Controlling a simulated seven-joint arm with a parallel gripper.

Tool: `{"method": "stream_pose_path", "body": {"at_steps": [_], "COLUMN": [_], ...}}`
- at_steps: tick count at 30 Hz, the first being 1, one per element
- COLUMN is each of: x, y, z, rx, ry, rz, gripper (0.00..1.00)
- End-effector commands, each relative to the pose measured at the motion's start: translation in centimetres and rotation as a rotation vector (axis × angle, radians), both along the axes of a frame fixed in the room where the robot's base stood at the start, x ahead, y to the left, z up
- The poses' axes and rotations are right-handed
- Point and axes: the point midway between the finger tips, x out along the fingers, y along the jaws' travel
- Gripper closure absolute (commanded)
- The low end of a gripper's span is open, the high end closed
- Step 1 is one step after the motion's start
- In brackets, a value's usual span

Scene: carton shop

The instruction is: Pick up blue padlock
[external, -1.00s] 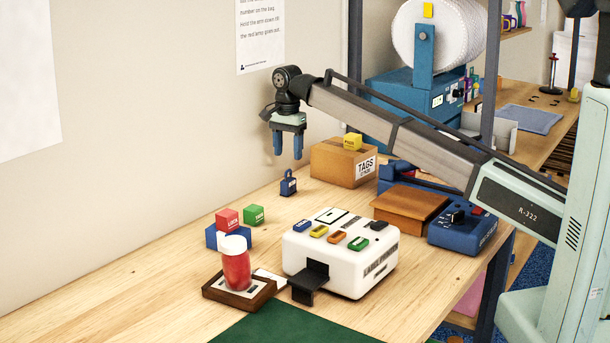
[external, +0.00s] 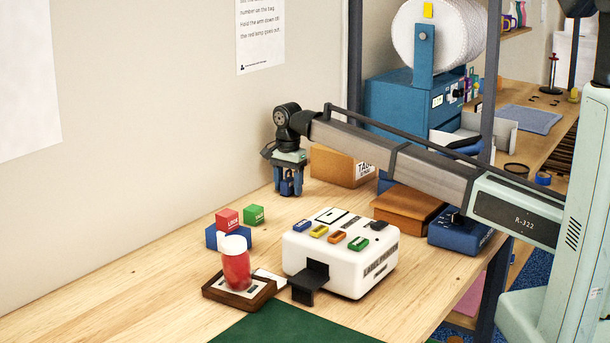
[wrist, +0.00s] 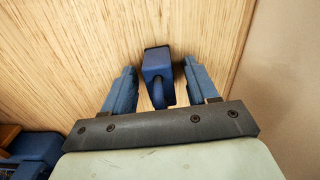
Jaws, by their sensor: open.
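The blue padlock (wrist: 157,64) stands on the wooden table between the two fingers of my gripper (wrist: 158,84) in the wrist view. Its shackle points toward the gripper's palm. A gap shows between the padlock and each finger, so the fingers are open around it and not closed on it. In the external view my gripper (external: 289,190) is low at the table near the wall, and its fingers mostly hide the padlock.
A cardboard box (external: 333,166) stands just right of my gripper. A white machine (external: 340,262) with coloured buttons and a brown wooden box (external: 408,207) are nearer the camera. The wall is close behind.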

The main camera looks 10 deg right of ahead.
Motion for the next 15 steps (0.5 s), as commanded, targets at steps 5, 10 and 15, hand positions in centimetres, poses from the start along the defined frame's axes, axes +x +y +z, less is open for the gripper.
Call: {"method": "stream_pose_path", "body": {"at_steps": [5, 10, 15], "x": [0.01, 0.01, 0.02], "y": [0.0, 0.0, -0.01], "z": [0.0, 0.01, 0.01], "rx": [0.0, 0.0, 0.0], "ry": [0.0, 0.0, 0.0], "rz": [0.0, 0.0, 0.0], "gripper": [0.42, 0.58, 0.74]}}
